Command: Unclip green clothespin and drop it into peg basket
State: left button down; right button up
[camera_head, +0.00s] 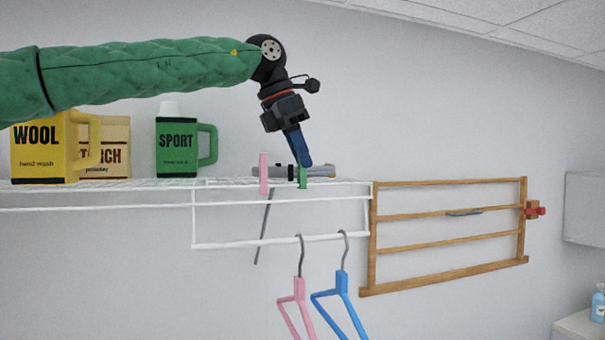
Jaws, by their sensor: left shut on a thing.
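The green clothespin (303,177) stands upright at the front edge of the white wire shelf (100,187). My left gripper (304,164) reaches down from above, its blue fingers shut on the top of the green clothespin. The clothespin's lower end is at the shelf's front wire; I cannot tell whether it is still clipped on. A pink clothespin (263,173) stands upright on the same edge, just left of it. I cannot make out a peg basket in this view. My right gripper is not in view.
A grey object (321,171) lies on the shelf behind the clothespin. Yellow (55,150), tan (116,148) and green (176,148) containers stand left. Pink (294,298) and blue (340,291) hangers hang below. A wooden rack (440,238) is on the wall at right.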

pick_arm(q)
jog(key=shift+r, duration=0.85)
jog(key=shift+s+r+p, duration=0.1)
jog(key=shift+r+p, duration=0.15)
jog(key=shift+p, duration=0.05)
jog(key=shift+r, duration=0.4)
jog(key=shift+a+r+p, duration=0.1)
jog(key=shift+r+p, duration=0.25)
jog(key=shift+r, duration=0.05)
jog(key=shift+d+p+v, duration=0.25)
jog(key=shift+p+v, duration=0.3)
jog(key=shift+v, duration=0.6)
jog(key=shift+d+p+v, duration=0.2)
jog(key=shift+p+v, duration=0.3)
jog(key=shift+v, duration=0.7)
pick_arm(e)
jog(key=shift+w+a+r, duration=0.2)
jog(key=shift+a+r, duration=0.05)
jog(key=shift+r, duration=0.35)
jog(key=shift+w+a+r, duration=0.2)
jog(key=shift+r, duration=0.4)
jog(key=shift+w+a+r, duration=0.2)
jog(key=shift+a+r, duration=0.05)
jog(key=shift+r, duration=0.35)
